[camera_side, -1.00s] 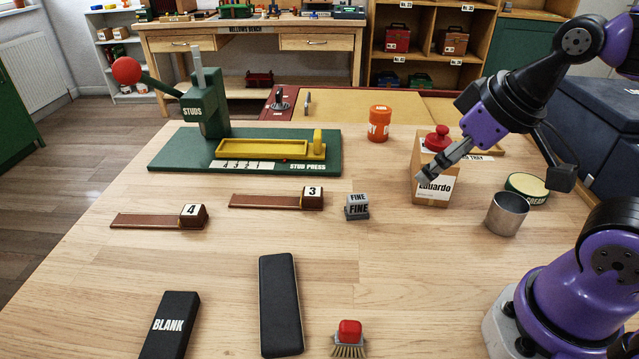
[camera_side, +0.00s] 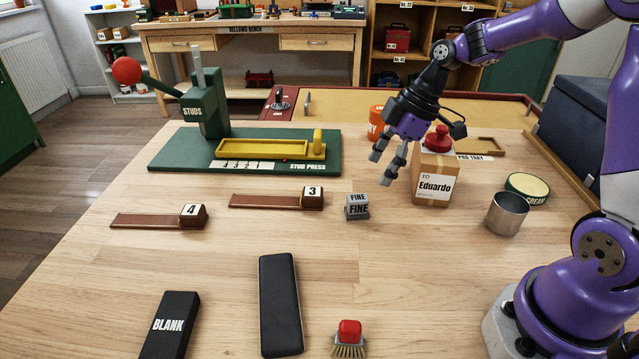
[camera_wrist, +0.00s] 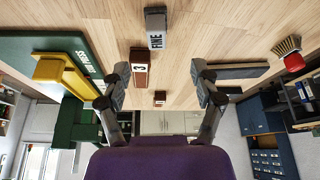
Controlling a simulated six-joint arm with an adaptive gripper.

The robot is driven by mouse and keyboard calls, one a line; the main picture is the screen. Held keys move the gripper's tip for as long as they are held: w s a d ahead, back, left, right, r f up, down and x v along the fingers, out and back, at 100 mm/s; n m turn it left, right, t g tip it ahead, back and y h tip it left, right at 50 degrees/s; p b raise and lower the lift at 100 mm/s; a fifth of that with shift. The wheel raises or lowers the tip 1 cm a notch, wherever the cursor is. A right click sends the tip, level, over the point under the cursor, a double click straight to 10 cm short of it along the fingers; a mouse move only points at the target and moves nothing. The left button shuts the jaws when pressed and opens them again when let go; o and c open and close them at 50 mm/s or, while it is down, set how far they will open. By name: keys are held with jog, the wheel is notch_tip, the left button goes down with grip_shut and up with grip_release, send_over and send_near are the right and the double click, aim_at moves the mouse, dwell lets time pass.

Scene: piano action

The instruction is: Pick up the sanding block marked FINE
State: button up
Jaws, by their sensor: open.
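The sanding block marked FINE (camera_side: 357,207) is a small grey block standing on the wooden table, right of the hammer marked 3. It also shows in the wrist view (camera_wrist: 155,28) near the top middle, beyond my fingertips. My gripper (camera_side: 384,168) is open and empty, above the table and a little to the right of the block, with its fingers pointing down. In the wrist view its two fingers (camera_wrist: 162,90) are spread wide apart, with nothing between them touching the pads.
A cardboard box labelled Eduardo (camera_side: 434,184) with a red-knobbed top stands close right of my gripper. A metal cup (camera_side: 507,214) is farther right. Hammers 3 (camera_side: 277,201) and 4 (camera_side: 160,218) lie left.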

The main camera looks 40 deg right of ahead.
aim_at(360, 197)
jog(key=x, duration=0.4)
jog(key=shift+f, duration=0.3)
jog(key=x, duration=0.5)
jog(key=shift+w+f, duration=0.15)
jog(key=shift+w, duration=0.1)
grip_shut()
